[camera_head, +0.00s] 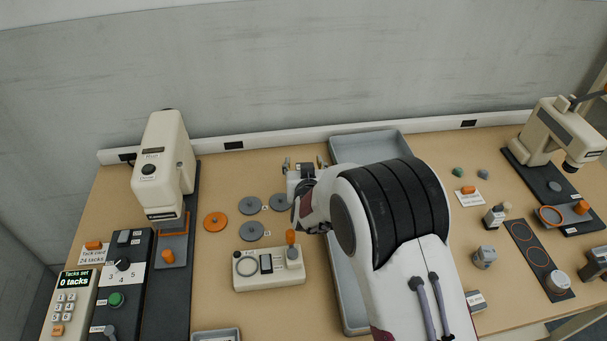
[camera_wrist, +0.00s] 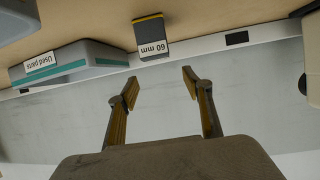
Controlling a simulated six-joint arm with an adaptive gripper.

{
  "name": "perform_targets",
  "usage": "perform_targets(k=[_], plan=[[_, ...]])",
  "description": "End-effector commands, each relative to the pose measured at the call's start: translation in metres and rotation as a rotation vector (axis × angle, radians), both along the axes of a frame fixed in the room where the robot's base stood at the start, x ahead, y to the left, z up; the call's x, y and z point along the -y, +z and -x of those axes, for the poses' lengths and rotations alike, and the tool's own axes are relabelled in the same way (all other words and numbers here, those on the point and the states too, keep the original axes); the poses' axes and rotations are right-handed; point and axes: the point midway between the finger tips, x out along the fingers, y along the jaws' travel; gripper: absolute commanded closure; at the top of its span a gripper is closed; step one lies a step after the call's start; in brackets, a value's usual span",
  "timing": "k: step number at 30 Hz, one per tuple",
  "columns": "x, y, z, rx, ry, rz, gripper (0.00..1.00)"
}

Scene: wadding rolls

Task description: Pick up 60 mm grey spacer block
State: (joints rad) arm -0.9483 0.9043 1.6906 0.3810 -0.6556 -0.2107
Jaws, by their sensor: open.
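The 60 mm spacer block (camera_wrist: 150,30) is dark grey with a yellow band and a white "60 mm" label. In the wrist view it is on the tan table near the wall edge, and its label appears upside down. My gripper (camera_wrist: 160,86) is open and empty, its two fingers spread below the block in that view, with a gap between them and it. In the head view my gripper (camera_head: 304,164) is at the back middle of the table. The block cannot be made out clearly there, where my wrist and gripper cover the area.
A grey "Used parts" tray (camera_wrist: 70,62) is left of the block in the wrist view. The head view shows a back tray (camera_head: 370,136), grey and orange discs (camera_head: 215,222), a cream control box (camera_head: 268,270) and a cream press (camera_head: 163,165) at left. The wall is close behind.

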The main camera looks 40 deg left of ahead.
Motion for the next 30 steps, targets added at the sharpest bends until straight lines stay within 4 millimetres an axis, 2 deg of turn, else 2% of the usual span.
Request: perform_targets(k=[6, 22, 30], plan=[[0.0, -0.016, 0.0, 0.0, 0.0, 0.001, 0.5], [0.0, -0.022, 0.0, 0.0, -0.001, 0.0, 0.5], [0.0, -0.047, 0.0, -0.001, 0.0, 0.002, 0.5]])
